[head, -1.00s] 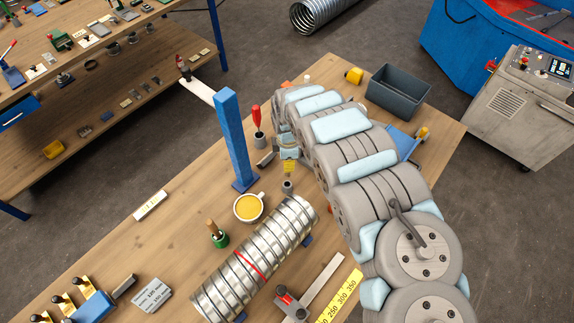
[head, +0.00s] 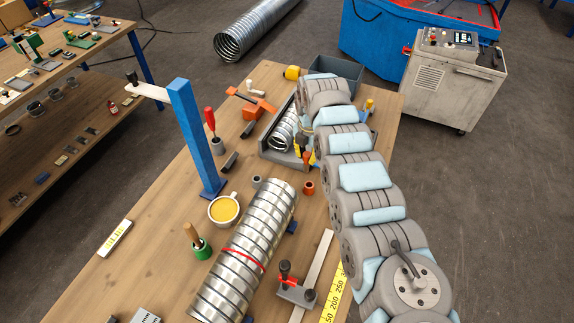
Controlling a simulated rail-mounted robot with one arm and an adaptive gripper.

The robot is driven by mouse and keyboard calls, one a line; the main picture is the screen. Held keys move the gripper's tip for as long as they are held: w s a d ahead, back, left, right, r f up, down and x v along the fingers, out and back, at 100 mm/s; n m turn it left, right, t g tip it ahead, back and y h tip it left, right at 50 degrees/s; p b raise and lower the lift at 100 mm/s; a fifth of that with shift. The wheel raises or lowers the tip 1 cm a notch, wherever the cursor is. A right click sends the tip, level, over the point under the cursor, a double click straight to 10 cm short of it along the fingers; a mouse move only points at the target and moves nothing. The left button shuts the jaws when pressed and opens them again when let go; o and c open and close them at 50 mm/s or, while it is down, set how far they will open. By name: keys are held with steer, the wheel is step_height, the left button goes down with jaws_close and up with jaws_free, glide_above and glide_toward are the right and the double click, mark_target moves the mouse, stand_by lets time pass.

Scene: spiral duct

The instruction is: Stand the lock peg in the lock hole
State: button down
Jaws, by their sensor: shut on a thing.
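My gripper (head: 304,154) is at the front end of the grey fixture, beside the short metal duct piece. It is small and partly covered by my arm. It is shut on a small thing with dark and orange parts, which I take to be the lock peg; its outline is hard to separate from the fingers. The short duct piece (head: 284,130) lies in the grey fixture (head: 277,157). I cannot make out the lock hole. A small orange-red cup (head: 309,187) stands on the bench just below the gripper in the picture.
A blue post (head: 196,140), a red-handled tool (head: 210,122), a cup of yellow liquid (head: 224,208) and a long spiral duct (head: 245,255) stand or lie left of my arm. A small grey cup (head: 257,182) is near the duct.

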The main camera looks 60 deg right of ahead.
steer(key=shift+s+d+r, duration=0.1)
steer(key=shift+s+d, duration=0.1)
steer(key=shift+s, duration=0.6)
steer(key=shift+f+b, duration=1.45)
steer(key=shift+f, duration=1.45)
steer(key=shift+p, duration=0.45)
steer(key=shift+f+b, duration=1.7)
steer(key=shift+f, duration=0.6)
steer(key=c, duration=0.9)
jaws_free()
steer(key=shift+o, duration=0.2)
steer(key=shift+r, duration=0.15)
